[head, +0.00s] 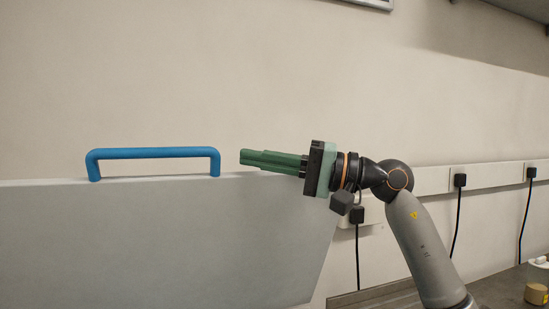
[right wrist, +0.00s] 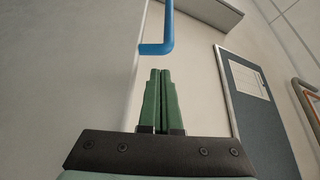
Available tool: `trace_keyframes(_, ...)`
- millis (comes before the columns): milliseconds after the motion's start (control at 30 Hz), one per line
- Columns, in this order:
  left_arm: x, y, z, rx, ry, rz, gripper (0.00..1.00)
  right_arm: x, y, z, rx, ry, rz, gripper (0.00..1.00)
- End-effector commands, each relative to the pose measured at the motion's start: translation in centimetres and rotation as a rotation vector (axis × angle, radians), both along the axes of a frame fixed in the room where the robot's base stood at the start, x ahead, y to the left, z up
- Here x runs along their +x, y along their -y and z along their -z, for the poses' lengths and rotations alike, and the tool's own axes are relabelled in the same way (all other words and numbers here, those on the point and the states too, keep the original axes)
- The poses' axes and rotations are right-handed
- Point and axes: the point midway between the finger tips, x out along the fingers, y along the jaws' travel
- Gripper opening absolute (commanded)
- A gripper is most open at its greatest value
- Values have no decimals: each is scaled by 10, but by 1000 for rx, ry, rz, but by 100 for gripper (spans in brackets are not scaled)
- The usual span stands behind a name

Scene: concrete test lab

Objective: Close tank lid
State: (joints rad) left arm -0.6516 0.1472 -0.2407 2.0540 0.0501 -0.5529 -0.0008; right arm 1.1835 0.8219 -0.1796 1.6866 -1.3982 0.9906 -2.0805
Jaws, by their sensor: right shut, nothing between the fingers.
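The tank lid (head: 170,240) is a large pale grey panel, raised and tilted, filling the lower left of the head view. A blue bar handle (head: 155,153) stands on its top edge. My right gripper (head: 243,158), with green fingers, is shut and empty just right of the handle, near the lid's top edge. In the right wrist view the closed fingertips (right wrist: 160,72) point toward the handle's end (right wrist: 156,48), and the lid's pale face (right wrist: 60,80) is on the left. I cannot tell whether the fingers touch the lid. The tank body is hidden. My left gripper is not in view.
A plain wall stands behind, with a trunking rail (head: 480,178) and several black plugs and cables. A dark worktop (head: 500,287) with a small tan object (head: 536,293) is at lower right. The wrist view shows a dark board (right wrist: 258,110) on the right.

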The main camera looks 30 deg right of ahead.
Motion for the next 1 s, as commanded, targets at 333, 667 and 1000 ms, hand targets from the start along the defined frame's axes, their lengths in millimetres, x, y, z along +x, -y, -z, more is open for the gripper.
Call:
trace_keyframes(333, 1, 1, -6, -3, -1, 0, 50, 27, -32, -7, 3, -2, -1, 0)
trace_keyframes(667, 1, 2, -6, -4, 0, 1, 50, 28, -34, -6, 2, -1, 1, 0)
trace_keyframes(1000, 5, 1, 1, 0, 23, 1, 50, 23, -35, 2, -4, 25, 0, 0)
